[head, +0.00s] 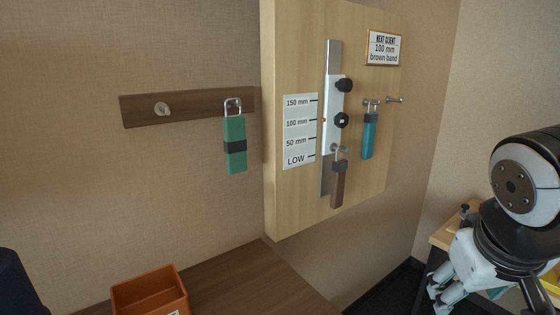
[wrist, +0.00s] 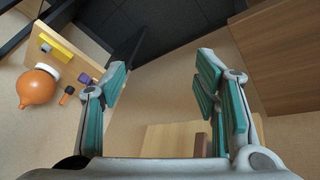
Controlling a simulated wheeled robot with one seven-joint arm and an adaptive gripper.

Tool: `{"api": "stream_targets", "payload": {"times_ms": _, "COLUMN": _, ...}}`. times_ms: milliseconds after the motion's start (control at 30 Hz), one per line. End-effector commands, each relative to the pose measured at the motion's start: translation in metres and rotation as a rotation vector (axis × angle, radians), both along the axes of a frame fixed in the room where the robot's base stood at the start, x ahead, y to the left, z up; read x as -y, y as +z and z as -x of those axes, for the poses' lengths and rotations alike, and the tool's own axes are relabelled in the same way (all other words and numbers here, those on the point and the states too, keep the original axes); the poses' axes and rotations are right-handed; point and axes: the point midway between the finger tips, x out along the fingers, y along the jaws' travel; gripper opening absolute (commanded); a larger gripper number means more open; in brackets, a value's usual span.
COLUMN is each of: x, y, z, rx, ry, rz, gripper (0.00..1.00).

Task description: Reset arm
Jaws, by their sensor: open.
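My gripper (head: 452,285) is at the lower right of the head view, open and apart from the tower panel (head: 290,210). In the wrist view its teal-padded fingers (wrist: 165,92) stand wide apart with nothing held between them. On the panel, a white slider carriage (head: 335,100) with black knobs sits on a metal rail, its orange mark level with the 100 mm line. A brown band (head: 338,185) hangs from the hook at the carriage's lower end. A teal band (head: 369,136) hangs from a hook to its right.
A green band (head: 235,145) hangs on a wooden wall rail (head: 190,106), beside an empty-looking peg. A sign (head: 384,48) reads 100 mm brown band. An orange bin (head: 150,292) sits on the brown surface below.

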Motion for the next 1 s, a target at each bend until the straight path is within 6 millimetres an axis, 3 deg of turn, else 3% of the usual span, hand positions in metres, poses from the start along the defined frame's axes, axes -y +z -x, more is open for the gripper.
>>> {"api": "stream_targets", "payload": {"times_ms": 100, "x": -0.019, "y": -0.005, "z": 0.048, "rx": -0.095, "ry": -0.009, "rz": -0.066, "gripper": 0.56}}
{"api": "stream_targets", "payload": {"times_ms": 433, "x": -0.063, "y": -0.014, "z": 0.152, "rx": -0.324, "ry": 0.030, "rz": -0.229, "gripper": 0.56}}
{"api": "stream_targets", "payload": {"times_ms": 767, "x": -0.061, "y": 0.039, "z": 0.142, "rx": -0.250, "ry": 0.037, "rz": -0.220, "gripper": 0.56}}
{"api": "stream_targets", "payload": {"times_ms": 1000, "x": -0.062, "y": 0.095, "z": 0.140, "rx": -0.172, "ry": 0.052, "rz": -0.218, "gripper": 0.56}}
